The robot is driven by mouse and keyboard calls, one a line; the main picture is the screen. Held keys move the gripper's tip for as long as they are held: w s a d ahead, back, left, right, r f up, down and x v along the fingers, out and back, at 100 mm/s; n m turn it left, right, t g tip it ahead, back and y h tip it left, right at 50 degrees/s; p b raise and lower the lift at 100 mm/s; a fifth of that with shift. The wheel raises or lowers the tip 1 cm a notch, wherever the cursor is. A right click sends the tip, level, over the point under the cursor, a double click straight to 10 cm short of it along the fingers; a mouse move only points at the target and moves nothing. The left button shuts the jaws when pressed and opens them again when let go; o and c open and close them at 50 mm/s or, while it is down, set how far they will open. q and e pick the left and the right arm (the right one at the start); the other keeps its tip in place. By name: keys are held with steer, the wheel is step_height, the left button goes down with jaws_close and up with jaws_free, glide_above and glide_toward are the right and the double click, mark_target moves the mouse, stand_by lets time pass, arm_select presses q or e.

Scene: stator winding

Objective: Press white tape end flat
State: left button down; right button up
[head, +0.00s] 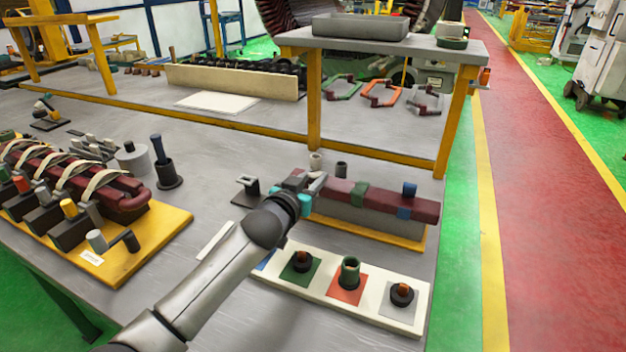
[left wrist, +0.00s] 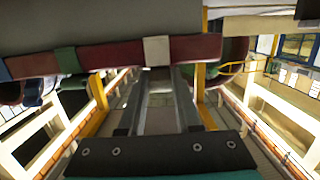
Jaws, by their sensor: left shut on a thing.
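A dark red wrapped bar (head: 385,201) lies on a grey block on a yellow base at the right of the table. It carries a green band (head: 359,194) and a blue band (head: 404,212). In the left wrist view the bar (left wrist: 110,56) crosses the top, with white tape (left wrist: 157,50) around it between my fingertips. My left gripper (head: 316,184) is at the left end of the bar, its fingers shut on the white tape. The gripper hides the tape in the head view, and I cannot make out its loose end. My right gripper is not in view.
A white board (head: 327,289) with coloured squares and small rolls lies in front of the bar. A small dark clamp-like stand (head: 247,190) is left of the gripper. A yellow plate (head: 118,266) with wrapped coils is at left.

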arm_select(q)
steer(key=c, duration=0.6)
jaws_free()
steer(key=p+v, duration=0.3)
steer(key=v, duration=1.2)
steer(key=shift+s, duration=0.15)
